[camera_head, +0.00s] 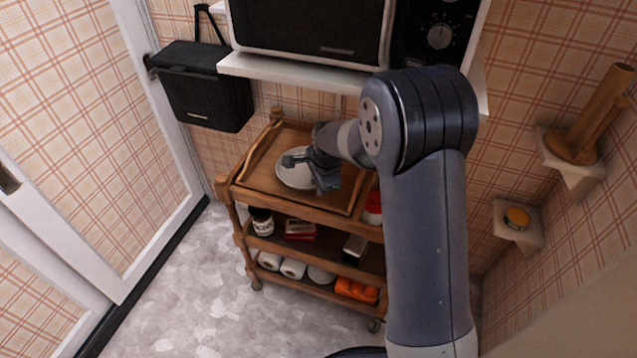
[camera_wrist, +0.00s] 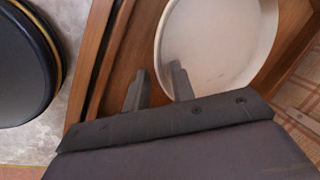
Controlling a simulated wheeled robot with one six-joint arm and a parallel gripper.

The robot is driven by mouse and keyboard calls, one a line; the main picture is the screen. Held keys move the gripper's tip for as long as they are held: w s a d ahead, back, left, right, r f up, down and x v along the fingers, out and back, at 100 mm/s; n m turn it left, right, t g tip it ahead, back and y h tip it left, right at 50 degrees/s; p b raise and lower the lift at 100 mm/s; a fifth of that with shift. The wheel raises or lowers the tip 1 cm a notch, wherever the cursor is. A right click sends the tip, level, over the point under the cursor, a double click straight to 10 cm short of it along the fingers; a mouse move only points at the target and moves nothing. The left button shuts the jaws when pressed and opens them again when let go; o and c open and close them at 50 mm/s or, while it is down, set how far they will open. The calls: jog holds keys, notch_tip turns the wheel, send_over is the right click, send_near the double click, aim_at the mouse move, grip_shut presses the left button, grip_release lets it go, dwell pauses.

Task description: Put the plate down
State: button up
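A white round plate (camera_head: 291,176) lies on the wooden top tray of the cart (camera_head: 262,178). The plate (camera_wrist: 215,40) fills the upper right of the wrist view and looks flat on the wood. My gripper (camera_head: 293,160) is at the plate's right side in the head view, partly covering it. In the wrist view the two fingers of my gripper (camera_wrist: 158,72) stand apart, one over the plate and one outside its rim. A gap shows between them, and neither finger visibly presses on the rim.
A microwave (camera_head: 310,28) sits on a white shelf (camera_head: 300,72) above the cart. A black box (camera_head: 205,95) hangs on the wall at left. Jars and rolls fill the lower cart shelves. Small wall shelves (camera_head: 518,228) are at right. Floor (camera_head: 190,285) is clear at left.

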jog(key=p+v, duration=0.1)
jog(key=v, duration=0.4)
jog(key=shift+w+r, duration=0.1)
jog(key=s+d, duration=0.5)
jog(key=s, duration=0.6)
